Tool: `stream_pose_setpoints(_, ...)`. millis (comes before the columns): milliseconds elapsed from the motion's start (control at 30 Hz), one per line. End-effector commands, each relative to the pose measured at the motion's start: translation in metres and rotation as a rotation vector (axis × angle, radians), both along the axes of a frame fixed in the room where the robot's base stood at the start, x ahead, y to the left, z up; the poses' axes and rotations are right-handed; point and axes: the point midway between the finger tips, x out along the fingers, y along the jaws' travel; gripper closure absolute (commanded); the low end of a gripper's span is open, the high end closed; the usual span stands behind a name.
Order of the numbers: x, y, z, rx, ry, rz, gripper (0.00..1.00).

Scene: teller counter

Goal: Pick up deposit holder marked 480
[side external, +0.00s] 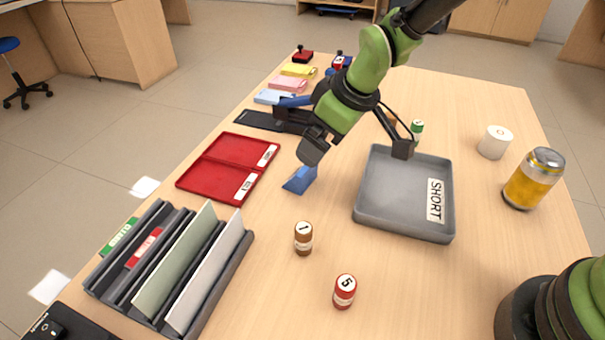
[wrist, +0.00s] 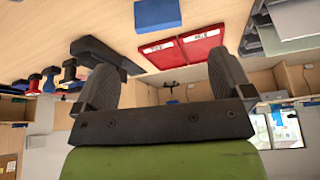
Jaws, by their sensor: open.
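No marking 480 is readable in either view, so I cannot tell which thing is the deposit holder. A small blue wedge-shaped piece (side external: 300,180) sits on the table between the red tray and the grey tray. A blue block (wrist: 157,14) shows at the top of the wrist view. A red two-part tray (side external: 228,165) has two white labels too small to read; it also shows in the wrist view (wrist: 180,50). My gripper (side external: 357,150) is open and empty above the table, its fingers spread wide near the blue piece and the grey tray; they also show in the wrist view (wrist: 162,80).
A grey tray labelled SHORT (side external: 400,190) stands at right. A dark rack (side external: 240,265) with upright folders is at front left. Rolls marked 1 (side external: 303,238) and 5 (side external: 344,291) stand in front. A yellow can (side external: 533,178) and white roll (side external: 495,142) are far right.

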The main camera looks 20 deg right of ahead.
Motion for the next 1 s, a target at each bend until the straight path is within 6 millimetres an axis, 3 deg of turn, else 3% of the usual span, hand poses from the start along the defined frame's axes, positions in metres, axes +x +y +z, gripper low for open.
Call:
stream_pose_setpoints(333, 0.012, 0.011, -0.045, -0.009, 0.004, 0.021, 0.02)
stream_pose_setpoints(1000, 0.035, 0.021, -0.102, -0.011, 0.002, 0.018, 0.02)
